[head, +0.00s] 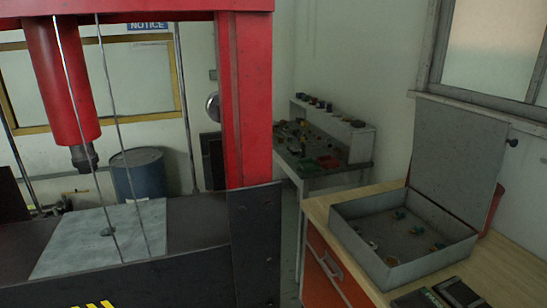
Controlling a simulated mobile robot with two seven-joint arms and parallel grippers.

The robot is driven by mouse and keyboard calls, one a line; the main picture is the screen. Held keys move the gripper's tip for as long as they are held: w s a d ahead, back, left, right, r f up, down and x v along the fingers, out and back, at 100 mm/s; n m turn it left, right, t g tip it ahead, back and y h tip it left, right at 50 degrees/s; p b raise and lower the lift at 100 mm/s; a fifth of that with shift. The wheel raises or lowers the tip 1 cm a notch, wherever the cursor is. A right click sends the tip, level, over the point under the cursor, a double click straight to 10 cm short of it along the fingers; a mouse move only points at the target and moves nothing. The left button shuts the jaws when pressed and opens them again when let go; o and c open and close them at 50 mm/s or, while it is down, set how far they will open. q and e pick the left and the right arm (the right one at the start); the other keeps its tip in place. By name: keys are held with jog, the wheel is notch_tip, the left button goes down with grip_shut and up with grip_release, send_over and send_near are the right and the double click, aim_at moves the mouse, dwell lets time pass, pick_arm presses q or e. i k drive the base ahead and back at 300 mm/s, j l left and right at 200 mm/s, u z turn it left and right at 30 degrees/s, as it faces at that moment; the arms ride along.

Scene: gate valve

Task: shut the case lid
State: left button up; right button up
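A grey metal case (373,259) sits on the wooden worktop at the right of the head view. Its lid (455,158) stands open, roughly upright along the case's far right side. Several small green, teal and yellowish items lie on the case floor. A dark round knob is near the lid's right edge. Neither of my grippers is in view.
The wooden worktop (500,262) has an orange drawer front (322,275) below it. Two dark flat items (458,292) lie in front of the case. A red press (246,100) fills the left. A cluttered bench (330,140) and a blue drum (140,178) stand behind.

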aim_at(458, 153)
jog(key=z, duration=1.35)
